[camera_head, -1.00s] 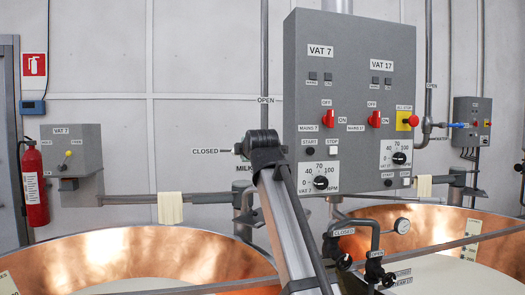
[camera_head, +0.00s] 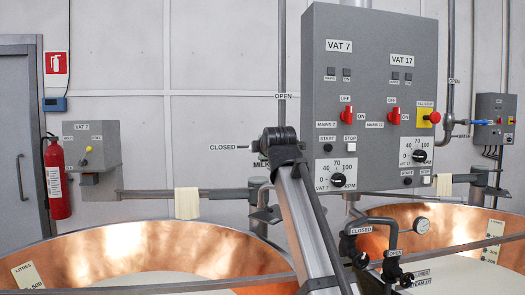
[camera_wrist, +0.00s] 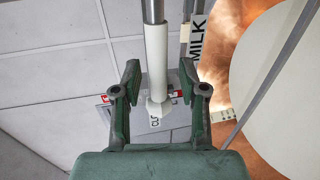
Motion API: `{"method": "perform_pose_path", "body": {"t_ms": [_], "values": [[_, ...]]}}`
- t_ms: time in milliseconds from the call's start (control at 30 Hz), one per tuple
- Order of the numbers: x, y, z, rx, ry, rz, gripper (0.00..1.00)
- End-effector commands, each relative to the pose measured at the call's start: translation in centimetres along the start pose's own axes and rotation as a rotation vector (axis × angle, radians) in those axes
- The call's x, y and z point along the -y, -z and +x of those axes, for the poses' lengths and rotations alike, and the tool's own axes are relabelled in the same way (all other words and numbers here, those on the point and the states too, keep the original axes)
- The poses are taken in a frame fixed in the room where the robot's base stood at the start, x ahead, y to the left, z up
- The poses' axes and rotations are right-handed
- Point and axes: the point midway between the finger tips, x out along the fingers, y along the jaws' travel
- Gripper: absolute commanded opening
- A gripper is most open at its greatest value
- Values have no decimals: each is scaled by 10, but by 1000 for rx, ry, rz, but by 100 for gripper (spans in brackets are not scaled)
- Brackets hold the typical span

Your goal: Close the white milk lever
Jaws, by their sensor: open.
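The white milk lever (camera_wrist: 157,60) shows in the wrist view as a white cylinder with a faceted end on a metal rod. My gripper (camera_wrist: 160,72) is open, with one dark green finger on each side of the lever. Gaps show between the lever and both fingers, so it does not look gripped. In the head view my own arm end hides the lever and the gripper, in front of the milk pipe (camera_head: 283,50). The CLOSED label (camera_head: 229,147) is left of the arm end, and the OPEN label (camera_head: 283,97) is above it. The MILK label (camera_wrist: 197,38) is beside the lever.
A grey control panel (camera_head: 375,60) stands close to the right of my arm. Copper vats (camera_head: 150,255) lie below, with pipes and small valves (camera_head: 385,235) at the front right. A grey box (camera_head: 92,160) and fire extinguisher (camera_head: 55,180) are at left.

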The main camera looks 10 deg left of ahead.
Motion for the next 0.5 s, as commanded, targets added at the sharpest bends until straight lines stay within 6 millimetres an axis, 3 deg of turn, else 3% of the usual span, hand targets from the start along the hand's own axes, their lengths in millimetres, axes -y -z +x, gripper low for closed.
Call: {"method": "perform_pose_path", "body": {"t_ms": [167,500], "values": [[0,0,-16,0,-1,1,42],[2,0,-79,0,-2,0,42]]}}
